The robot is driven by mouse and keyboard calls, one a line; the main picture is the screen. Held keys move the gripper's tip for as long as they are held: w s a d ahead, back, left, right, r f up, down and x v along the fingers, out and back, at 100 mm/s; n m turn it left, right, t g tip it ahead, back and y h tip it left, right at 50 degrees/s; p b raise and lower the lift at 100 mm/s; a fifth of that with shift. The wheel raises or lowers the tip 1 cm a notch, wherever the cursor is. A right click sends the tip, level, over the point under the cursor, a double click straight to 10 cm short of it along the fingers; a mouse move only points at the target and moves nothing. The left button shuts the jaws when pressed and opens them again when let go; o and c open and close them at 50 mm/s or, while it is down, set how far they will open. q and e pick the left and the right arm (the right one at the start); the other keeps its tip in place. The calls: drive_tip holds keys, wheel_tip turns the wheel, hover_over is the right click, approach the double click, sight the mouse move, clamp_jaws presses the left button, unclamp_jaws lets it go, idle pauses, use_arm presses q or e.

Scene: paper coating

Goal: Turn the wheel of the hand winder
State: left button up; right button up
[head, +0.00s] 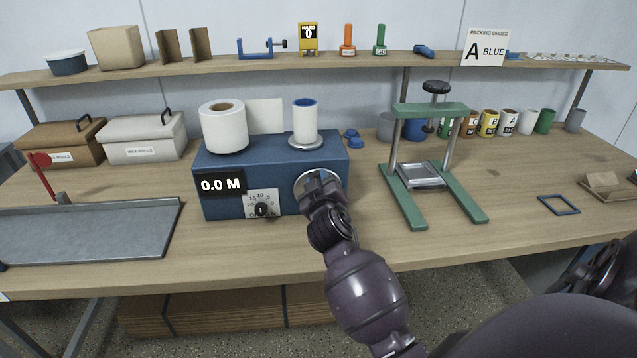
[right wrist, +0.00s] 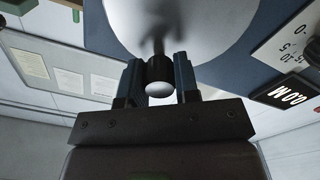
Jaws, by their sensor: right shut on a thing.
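The hand winder is a blue box (head: 222,205) in the middle of the bench, with a white roll (head: 223,127) and a thinner white roll (head: 305,122) on top. Its display (head: 221,185) reads 0.0 M. Its pale round wheel (head: 303,182) is on the front face at the right, partly hidden by my right gripper (head: 319,183). In the right wrist view, the right gripper (right wrist: 159,82) is shut on the dark wheel handle (right wrist: 159,72), which has a pale end. The grey wheel (right wrist: 200,25) lies just beyond the fingers. My left gripper is not in view.
A green press (head: 405,200) stands right of the winder. A grey tray with a red-handled arm (head: 90,232) lies at the left. Two lidded boxes (head: 140,140) stand behind it. Cups (head: 488,123) line the back right. The bench front below the winder is clear.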

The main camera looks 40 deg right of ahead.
drive_tip(key=o, duration=0.9)
drive_tip(key=shift+s, duration=0.1)
drive_tip(key=v, duration=1)
drive_tip(key=shift+s+a, duration=0.2)
drive_tip(key=shift+s, duration=0.05)
